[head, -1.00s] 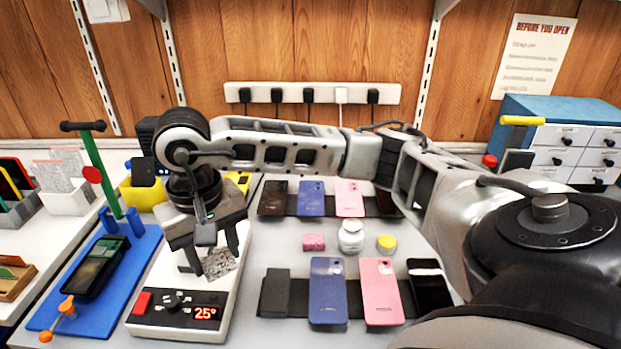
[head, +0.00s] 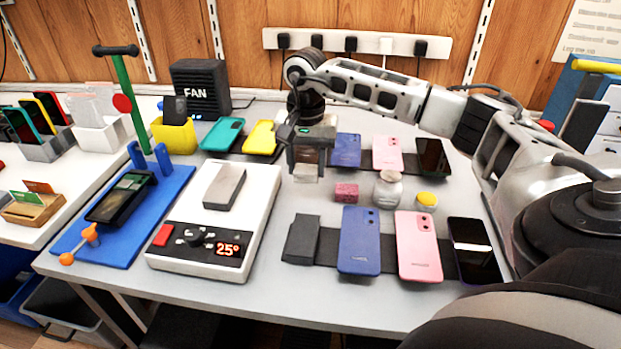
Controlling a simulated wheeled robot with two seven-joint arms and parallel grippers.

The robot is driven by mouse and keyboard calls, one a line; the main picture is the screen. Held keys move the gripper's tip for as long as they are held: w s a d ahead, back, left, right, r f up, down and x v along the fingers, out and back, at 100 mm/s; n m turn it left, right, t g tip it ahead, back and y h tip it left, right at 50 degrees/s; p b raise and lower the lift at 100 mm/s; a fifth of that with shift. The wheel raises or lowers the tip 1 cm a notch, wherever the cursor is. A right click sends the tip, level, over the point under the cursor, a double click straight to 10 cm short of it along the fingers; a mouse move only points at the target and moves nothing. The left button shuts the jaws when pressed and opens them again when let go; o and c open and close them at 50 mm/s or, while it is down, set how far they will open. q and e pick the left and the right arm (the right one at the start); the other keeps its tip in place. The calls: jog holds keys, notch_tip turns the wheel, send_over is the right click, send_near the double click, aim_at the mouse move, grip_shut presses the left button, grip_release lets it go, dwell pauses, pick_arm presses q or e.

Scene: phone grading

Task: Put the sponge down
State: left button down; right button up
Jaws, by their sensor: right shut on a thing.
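My right gripper (head: 306,168) is shut on a small pale grey block, which seems to be the sponge (head: 306,174). The sponge shows only in part between the fingers. The gripper points down above the table's middle, right of the heating plate and left of the pink block. It hides part of the back row of phones. Whether the sponge touches the table I cannot tell. My left gripper is not in view.
The white heating plate (head: 262,190) has a grey pad (head: 225,187) on top. A pink block (head: 346,193), a white jar (head: 388,189) and a yellow-lidded pot (head: 426,201) stand to the right. Phones lie in front, including a blue one (head: 359,240). Some bare table lies left of the pink block.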

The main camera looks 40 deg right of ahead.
aim_at(310, 192)
jog(key=shift+w+d+f, duration=0.25)
jog(key=shift+d+f, duration=0.35)
jog(key=shift+f, duration=0.3)
jog(key=shift+w+d+f, duration=0.1)
jog(key=shift+d+f, duration=0.05)
jog(key=shift+f, duration=0.75)
jog(key=shift+d+f, duration=0.1)
jog(key=shift+f, duration=0.8)
jog(key=shift+f, duration=0.1)
jog(key=shift+f, duration=0.15)
jog(key=o, duration=1)
jog(key=shift+c, duration=0.2)
